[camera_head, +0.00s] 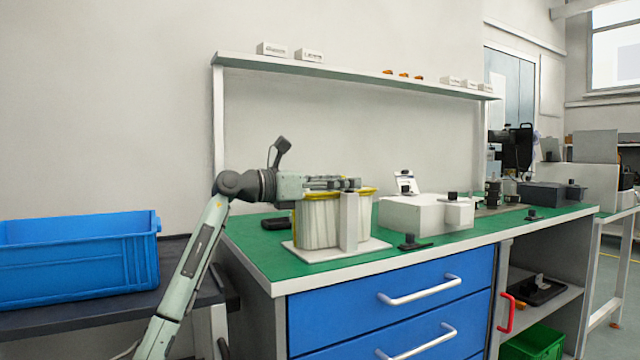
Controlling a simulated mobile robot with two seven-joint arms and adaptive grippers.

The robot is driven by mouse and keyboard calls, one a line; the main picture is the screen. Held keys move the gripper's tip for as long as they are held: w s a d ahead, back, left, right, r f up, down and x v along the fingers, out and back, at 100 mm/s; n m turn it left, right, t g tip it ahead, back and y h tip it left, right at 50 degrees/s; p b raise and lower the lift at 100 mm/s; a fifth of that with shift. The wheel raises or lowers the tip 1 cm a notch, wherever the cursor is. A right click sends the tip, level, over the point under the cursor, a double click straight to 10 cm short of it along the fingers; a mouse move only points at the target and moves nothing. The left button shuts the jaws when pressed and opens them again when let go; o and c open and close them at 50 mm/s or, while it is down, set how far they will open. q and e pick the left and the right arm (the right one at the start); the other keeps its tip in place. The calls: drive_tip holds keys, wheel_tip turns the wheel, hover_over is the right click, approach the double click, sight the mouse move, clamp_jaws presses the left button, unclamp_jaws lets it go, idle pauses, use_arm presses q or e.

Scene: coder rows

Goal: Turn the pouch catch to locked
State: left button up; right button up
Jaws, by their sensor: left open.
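A pale ribbed holder (318,222) with a yellow rim stands on a white base plate (335,252) at the left of the green bench top. A white upright post (349,222) stands at its front. My left gripper (352,183) reaches in from the left, level, with its fingers over the holder's rim and near the top of the post. It is open; I cannot tell whether it touches anything. I cannot make out the pouch catch or its setting; it may be hidden behind the fingers. My right gripper is not in view.
A white box (425,213) with black knobs stands right of the holder. A small black fitting (411,243) lies in front of it. A blue crate (75,262) sits on the dark left table. A shelf (350,77) runs above the bench. Blue drawers (390,293) are below.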

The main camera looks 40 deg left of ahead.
use_arm(q)
drive_tip(key=v, duration=1.1)
